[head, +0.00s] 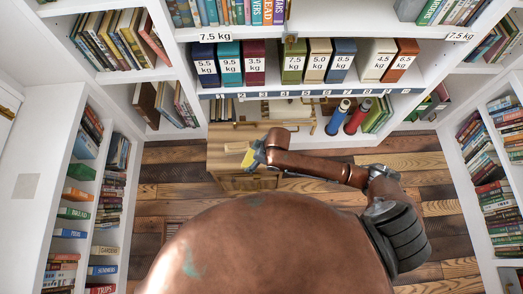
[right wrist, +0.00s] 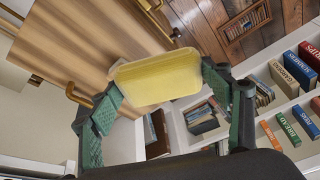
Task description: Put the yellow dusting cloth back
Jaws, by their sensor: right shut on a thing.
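The yellow dusting cloth (right wrist: 158,77) is a pale yellow, folded-looking pad between the two green-padded fingers of my right gripper (right wrist: 160,84) in the right wrist view. The gripper is shut on it. In the head view the cloth (head: 248,158) shows as a small yellow patch at the tip of my right gripper (head: 252,155), which is over the light wooden cabinet (head: 226,157). I cannot tell whether the cloth touches the wood. My left gripper is not in view.
A white bookcase (head: 187,90) stands behind, with labelled binders (head: 254,63). A blue bottle (head: 338,117) and a red bottle (head: 357,117) stand on its lower shelf. Brass bars (right wrist: 77,95) stick out by the wooden surface (right wrist: 100,40). Plank floor (head: 160,185) is clear at left.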

